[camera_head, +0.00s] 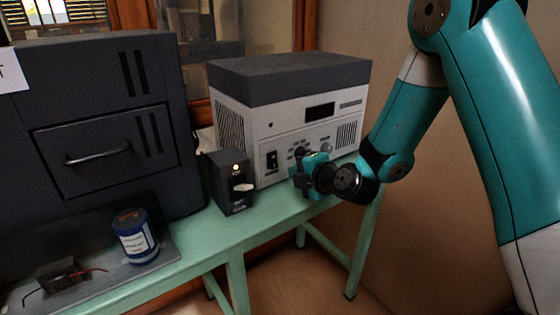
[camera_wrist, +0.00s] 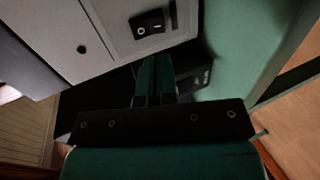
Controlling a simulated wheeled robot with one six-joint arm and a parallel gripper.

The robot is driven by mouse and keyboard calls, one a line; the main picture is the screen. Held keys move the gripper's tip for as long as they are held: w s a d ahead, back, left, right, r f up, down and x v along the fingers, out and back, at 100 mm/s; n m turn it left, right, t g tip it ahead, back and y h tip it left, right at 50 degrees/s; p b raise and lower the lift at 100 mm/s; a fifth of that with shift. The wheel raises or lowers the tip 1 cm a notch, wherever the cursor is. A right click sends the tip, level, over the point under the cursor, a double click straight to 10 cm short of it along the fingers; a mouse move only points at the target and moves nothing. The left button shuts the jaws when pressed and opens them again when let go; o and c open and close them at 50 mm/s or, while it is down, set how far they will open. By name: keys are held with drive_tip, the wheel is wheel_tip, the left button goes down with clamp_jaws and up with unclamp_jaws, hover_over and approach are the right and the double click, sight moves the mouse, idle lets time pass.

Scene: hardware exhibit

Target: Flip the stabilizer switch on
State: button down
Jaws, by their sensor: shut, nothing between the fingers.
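A white-grey unit with a dark top (camera_head: 290,78), which looks like the stabilizer, stands on the green table. Its front has a black rocker switch (camera_head: 271,161), a dark display and several knobs. In the wrist view the rocker (camera_wrist: 150,24) shows on the pale panel, with light marks; I cannot tell which side is pressed. My gripper (camera_head: 300,183) is in front of the unit's lower front, right of the rocker. In the wrist view its fingers (camera_wrist: 155,62) are shut and empty, with the rocker beyond their tips. Contact with the panel cannot be told.
A small black box (camera_head: 232,190) with a lit lamp and pale lever stands left of my gripper. A large dark cabinet (camera_head: 100,110) with a handle stands at left. A blue can (camera_head: 135,240) is in front of it. The green table's (camera_head: 225,232) front strip is bare.

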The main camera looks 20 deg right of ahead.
sight(275, 167)
drive_tip(key=p+x, duration=0.2)
drive_tip(key=x, duration=0.5)
drive_tip(key=shift+w+f, duration=0.1)
drive_tip(key=shift+w, duration=0.15)
drive_tip(key=shift+w+a, duration=0.1)
drive_tip(key=shift+f, duration=0.1)
drive_tip(key=shift+w+f+b, duration=0.1)
drive_tip(key=shift+f+b, duration=0.3)
drive_tip(key=shift+b, duration=0.65)
drive_tip(key=shift+r, duration=0.35)
